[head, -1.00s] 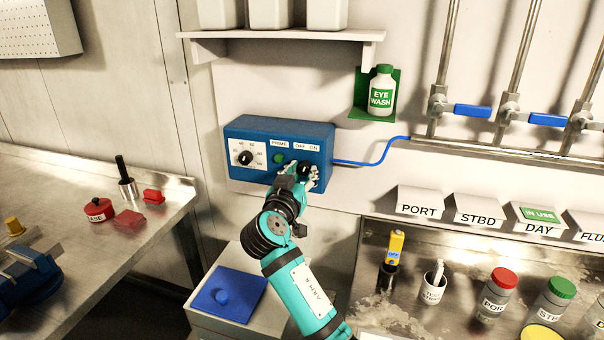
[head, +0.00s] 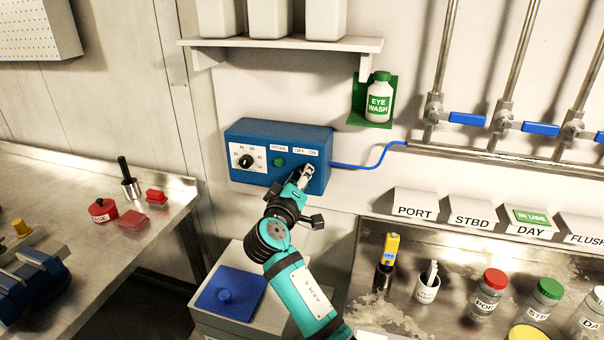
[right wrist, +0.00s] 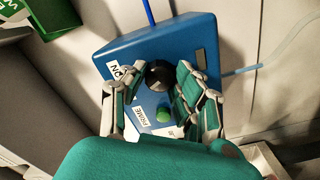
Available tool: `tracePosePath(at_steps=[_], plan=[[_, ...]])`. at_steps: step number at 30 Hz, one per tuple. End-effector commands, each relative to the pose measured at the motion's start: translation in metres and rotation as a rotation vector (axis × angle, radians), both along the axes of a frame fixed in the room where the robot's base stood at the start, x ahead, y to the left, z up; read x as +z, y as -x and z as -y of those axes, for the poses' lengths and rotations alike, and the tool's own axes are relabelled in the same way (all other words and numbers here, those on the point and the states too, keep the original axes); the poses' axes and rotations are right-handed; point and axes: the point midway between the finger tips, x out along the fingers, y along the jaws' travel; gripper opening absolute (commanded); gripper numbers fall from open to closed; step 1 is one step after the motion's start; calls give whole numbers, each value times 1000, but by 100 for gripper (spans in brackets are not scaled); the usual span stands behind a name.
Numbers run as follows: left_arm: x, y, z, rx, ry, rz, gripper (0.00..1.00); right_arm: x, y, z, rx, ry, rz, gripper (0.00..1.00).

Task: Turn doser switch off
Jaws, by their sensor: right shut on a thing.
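The blue doser box (head: 262,130) is mounted on the wall, with a white dial (head: 246,160), a green PRIME button (head: 279,162) and OFF and ON labels (head: 306,151) on its front. My right gripper (head: 306,172) is at the switch below these labels and mostly hides it in the head view. In the right wrist view the switch is a round black knob (right wrist: 158,74) between the fingers of my right gripper (right wrist: 155,85), which is shut on it. The ON label (right wrist: 118,71) is beside the left finger. Which label the knob points to is unclear. My left gripper is not in view.
A blue hose (head: 360,165) runs from the box's right side to the pipes. A shelf (head: 285,43) and an eye wash bottle (head: 379,98) are above. A blue-lidded bin (head: 230,292) is below, and a steel counter (head: 420,315) with jars is at right.

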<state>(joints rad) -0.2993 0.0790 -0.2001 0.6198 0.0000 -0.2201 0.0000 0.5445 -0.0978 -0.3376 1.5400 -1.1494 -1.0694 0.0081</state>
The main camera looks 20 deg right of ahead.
Motion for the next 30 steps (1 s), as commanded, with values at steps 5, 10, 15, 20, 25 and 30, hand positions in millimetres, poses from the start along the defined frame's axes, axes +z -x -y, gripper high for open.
tracePosePath(at_steps=[5, 10, 15, 20, 25, 30], plan=[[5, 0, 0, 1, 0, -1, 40, 4, 0, 0, 2, 54, -29, 0], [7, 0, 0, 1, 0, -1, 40, 3, 0, 0, 3, 76, -43, 0], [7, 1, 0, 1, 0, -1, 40, 3, 0, 0, 3, 82, -48, 0], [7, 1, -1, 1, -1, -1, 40, 3, 0, 0, 3, 82, -47, 0], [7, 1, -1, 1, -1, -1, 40, 3, 0, 0, 3, 82, -47, 41], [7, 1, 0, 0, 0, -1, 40, 2, 0, 0, 1, 79, -49, 53]])
